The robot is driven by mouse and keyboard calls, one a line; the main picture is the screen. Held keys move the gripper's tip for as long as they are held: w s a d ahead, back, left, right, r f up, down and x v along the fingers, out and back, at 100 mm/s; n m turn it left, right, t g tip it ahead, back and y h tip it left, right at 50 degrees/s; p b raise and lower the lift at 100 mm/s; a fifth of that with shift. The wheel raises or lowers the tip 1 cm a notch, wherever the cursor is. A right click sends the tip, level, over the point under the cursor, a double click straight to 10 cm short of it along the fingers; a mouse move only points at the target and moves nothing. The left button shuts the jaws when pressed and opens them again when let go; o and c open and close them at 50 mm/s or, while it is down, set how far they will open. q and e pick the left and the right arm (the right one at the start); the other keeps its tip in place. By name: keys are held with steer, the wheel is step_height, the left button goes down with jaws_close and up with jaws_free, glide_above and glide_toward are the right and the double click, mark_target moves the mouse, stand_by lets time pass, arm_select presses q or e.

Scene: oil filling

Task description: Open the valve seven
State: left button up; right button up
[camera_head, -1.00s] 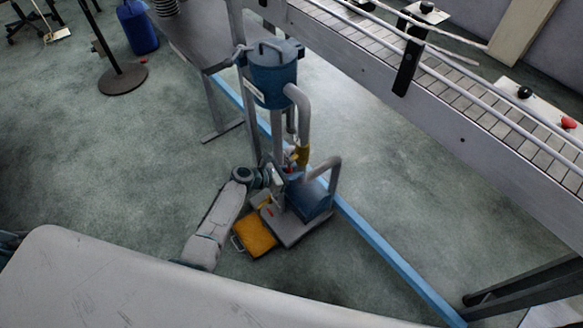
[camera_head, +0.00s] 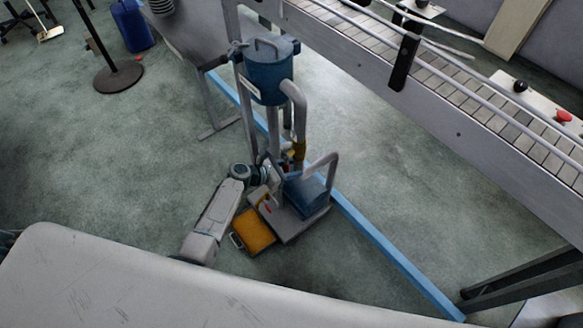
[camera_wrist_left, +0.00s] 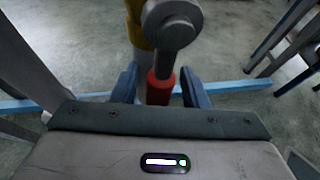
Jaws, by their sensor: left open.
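The valve (camera_wrist_left: 173,22) shows in the left wrist view as a grey round hub with a stem and a red handle grip (camera_wrist_left: 159,90) pointing down towards my palm. My left gripper (camera_wrist_left: 158,82) is open, with one blue-grey finger on each side of the red grip. Small gaps show between the fingers and the grip. In the head view my left gripper (camera_head: 280,176) is at the valve area of the filling machine (camera_head: 268,78), low beside its pipe; the fingers and handle are too small to make out there. My right gripper is not in view.
The machine has a blue tank, a curved grey pipe (camera_head: 299,105) and a blue box on a grey base (camera_head: 290,230). A yellow box (camera_head: 254,230) is beside the base. A conveyor (camera_head: 470,100) runs at upper right. A blue floor rail (camera_head: 390,255) passes behind. Open floor lies left.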

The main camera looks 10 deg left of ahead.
arm_select(q)
steer(key=v, duration=1)
steer(key=shift+s+a+r, duration=0.2)
steer(key=shift+s+a, duration=0.05)
stand_by(0.8)
